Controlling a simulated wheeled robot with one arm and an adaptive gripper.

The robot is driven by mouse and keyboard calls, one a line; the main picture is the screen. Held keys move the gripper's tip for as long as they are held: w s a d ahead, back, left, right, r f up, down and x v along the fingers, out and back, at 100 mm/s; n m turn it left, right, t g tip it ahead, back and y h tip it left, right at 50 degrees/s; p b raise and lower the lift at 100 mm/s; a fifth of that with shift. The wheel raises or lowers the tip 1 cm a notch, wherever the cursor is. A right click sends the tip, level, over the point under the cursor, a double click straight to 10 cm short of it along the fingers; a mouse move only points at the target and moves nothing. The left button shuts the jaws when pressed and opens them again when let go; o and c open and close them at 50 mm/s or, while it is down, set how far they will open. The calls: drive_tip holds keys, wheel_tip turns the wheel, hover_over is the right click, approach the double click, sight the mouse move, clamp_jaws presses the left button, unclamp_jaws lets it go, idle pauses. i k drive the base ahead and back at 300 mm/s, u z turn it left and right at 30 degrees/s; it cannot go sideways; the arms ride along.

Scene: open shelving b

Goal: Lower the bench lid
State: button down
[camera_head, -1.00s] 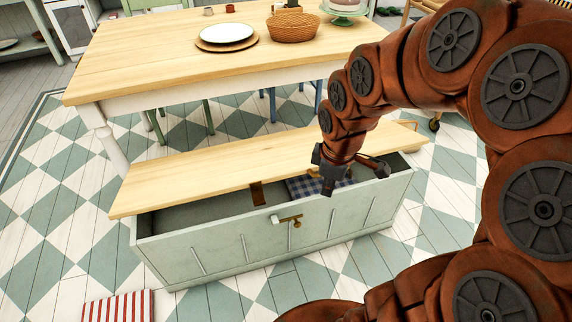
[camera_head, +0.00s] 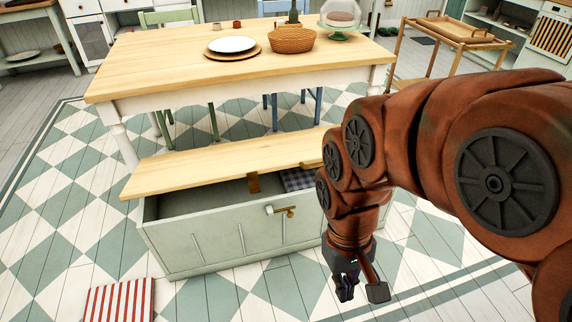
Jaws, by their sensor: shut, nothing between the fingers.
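The bench lid (camera_head: 210,165) is a long pale wood board, raised at a slant above the pale green bench box (camera_head: 215,240). A dark gap shows between lid and front wall. A brass latch (camera_head: 282,210) is on the front wall and a brown bracket (camera_head: 253,183) hangs below the lid edge. My gripper (camera_head: 361,291) is shut and empty, pointing down in front of the bench's right part, apart from the lid. My arm hides the right end of bench and lid.
A wooden table (camera_head: 180,60) with a plate (camera_head: 232,44) and a basket (camera_head: 292,40) stands behind the bench. A red-striped cloth (camera_head: 118,303) lies on the floor at the lower left. A wooden trolley (camera_head: 462,30) is at the back right. The floor left of the bench is clear.

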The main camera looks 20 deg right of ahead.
sight(249, 158)
drive_tip(key=z, duration=0.9)
drive_tip(key=i, duration=0.85)
drive_tip(key=u, duration=2.25)
